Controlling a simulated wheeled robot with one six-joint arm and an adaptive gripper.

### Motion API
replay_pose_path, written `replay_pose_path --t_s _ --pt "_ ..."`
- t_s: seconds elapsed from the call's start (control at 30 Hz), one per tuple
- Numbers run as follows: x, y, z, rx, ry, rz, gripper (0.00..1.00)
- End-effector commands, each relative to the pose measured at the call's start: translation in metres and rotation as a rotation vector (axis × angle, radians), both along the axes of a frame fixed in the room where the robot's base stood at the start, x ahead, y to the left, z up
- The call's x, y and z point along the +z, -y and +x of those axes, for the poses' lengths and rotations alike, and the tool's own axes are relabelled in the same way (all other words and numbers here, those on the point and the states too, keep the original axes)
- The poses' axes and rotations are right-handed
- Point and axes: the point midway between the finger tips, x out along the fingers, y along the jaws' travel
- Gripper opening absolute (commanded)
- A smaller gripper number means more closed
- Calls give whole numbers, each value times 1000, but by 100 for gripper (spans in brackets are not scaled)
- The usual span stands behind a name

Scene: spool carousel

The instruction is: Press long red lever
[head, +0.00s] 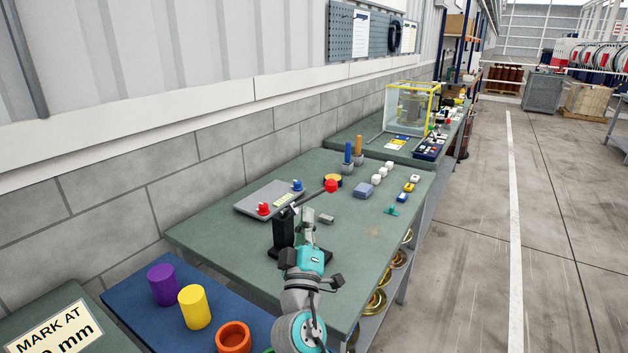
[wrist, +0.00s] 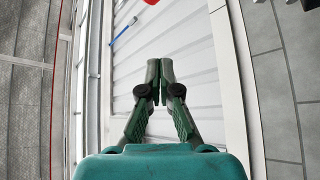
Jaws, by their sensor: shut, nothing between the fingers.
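The long red lever is a slim shaft with a red ball (head: 330,186) at its end, reaching up and right from a black post (head: 283,232) on the green workbench in the head view. My gripper (head: 308,212) is shut and empty, with its fingers pointing up, just right of the post and close below the lever's shaft in the picture. I cannot tell whether it touches the shaft. In the wrist view my gripper (wrist: 160,68) also shows shut, with a pale wall behind it. Parts of the lever's mount are hidden behind my arm.
Blocks and pegs stand farther back on the workbench (head: 360,260). Purple (head: 163,285) and yellow (head: 194,307) cylinders stand at front left.

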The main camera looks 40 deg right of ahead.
Motion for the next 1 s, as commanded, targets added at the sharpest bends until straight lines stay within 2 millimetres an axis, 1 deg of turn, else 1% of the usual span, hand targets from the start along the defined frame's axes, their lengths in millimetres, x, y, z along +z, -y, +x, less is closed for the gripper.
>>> replay_pose_path --t_s 0.03,0.17,0.47,0.6,0.77,1.0 --pt "6 2 1 -10 9 -4 0" --pt "13 4 2 -26 17 -10 0" --pt "14 5 2 -28 19 -10 0" --pt "17 7 5 -28 20 -9 0" --pt "26 19 18 -28 21 -10 0" --pt "45 45 45 -29 20 -10 0"
